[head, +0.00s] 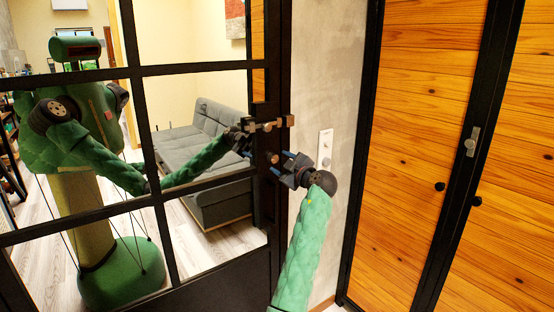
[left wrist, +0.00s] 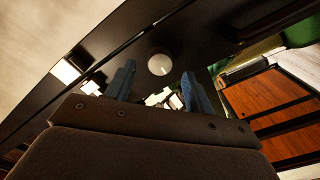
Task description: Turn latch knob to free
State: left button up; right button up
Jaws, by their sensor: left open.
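The latch knob (left wrist: 160,64) is a small pale round disc on the black door frame in the left wrist view. It lies just beyond my open left fingers (left wrist: 160,86), which point at the frame on either side of it with a gap before it. In the head view my left gripper (head: 281,163) is close to the black door edge, below the lever handle (head: 266,124). A small round piece (head: 274,158) shows at the blue fingertips there, partly hidden by them. Nothing is held. My right gripper is not seen directly.
The black-framed glass door (head: 154,70) fills the left and shows a green robot figure, apparently my reflection, and a grey sofa (head: 205,135). A white wall switch (head: 325,146) is beside my wrist. Wooden cabinet doors (head: 410,130) with dark knobs stand at the right.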

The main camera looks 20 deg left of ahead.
aim_at(275, 159)
pick_arm(q)
jog(key=shift+x, duration=1.05)
jog(key=shift+w+a+p, duration=0.3)
jog(key=shift+a, duration=0.05)
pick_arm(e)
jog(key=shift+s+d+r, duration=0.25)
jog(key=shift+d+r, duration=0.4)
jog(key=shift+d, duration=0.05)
pick_arm(q)
jog(key=c, duration=1)
jog(key=shift+o, duration=0.2)
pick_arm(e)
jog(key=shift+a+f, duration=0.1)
